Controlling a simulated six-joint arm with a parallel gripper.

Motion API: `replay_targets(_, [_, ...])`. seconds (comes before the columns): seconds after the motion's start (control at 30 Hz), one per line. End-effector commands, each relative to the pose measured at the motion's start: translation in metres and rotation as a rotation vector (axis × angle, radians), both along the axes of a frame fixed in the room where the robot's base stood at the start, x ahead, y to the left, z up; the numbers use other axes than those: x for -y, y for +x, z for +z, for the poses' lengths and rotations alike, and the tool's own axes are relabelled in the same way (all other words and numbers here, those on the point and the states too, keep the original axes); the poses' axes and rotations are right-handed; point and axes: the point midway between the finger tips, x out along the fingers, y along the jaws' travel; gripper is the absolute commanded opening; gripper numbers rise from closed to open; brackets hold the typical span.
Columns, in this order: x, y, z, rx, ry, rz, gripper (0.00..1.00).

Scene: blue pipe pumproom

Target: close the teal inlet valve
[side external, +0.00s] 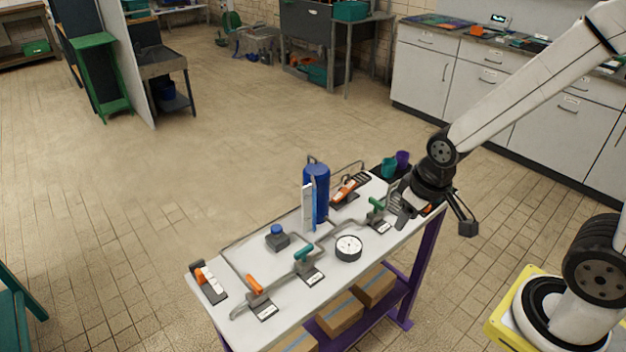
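A teal-handled valve (304,253) sits on the pipework in the middle of the white bench, with a small label plate in front whose text is too small to read. Its handle appears to lie roughly along the pipe. A green-handled valve (376,205) stands farther right, and an orange-handled valve (254,285) is nearer the left end. My gripper (400,217) points down over the right end of the bench, just right of the green-handled valve and well apart from the teal one. The view does not show whether its fingers are open or shut.
A blue cylinder (317,190) stands upright behind the pipes. A round gauge (348,247) lies between the teal and green valves. A blue-topped knob (278,237) and an orange-and-white switch (207,280) are to the left. Teal (389,168) and purple (402,159) cups stand at the back right.

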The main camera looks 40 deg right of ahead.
Motion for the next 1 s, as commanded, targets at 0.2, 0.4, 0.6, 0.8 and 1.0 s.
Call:
replay_targets(0.2, [-0.008,0.021,-0.002,-0.022,-0.026,0.141,0.53])
replay_targets(0.4, [-0.024,0.058,-0.008,-0.063,-0.073,0.421,0.53])
replay_targets(0.6, [-0.048,0.099,-0.021,-0.107,-0.118,0.76,0.53])
replay_targets(0.8, [-0.076,0.135,-0.04,-0.143,-0.152,1.1,0.53])
replay_targets(1.0, [-0.101,0.16,-0.059,-0.171,-0.171,1.388,0.53])
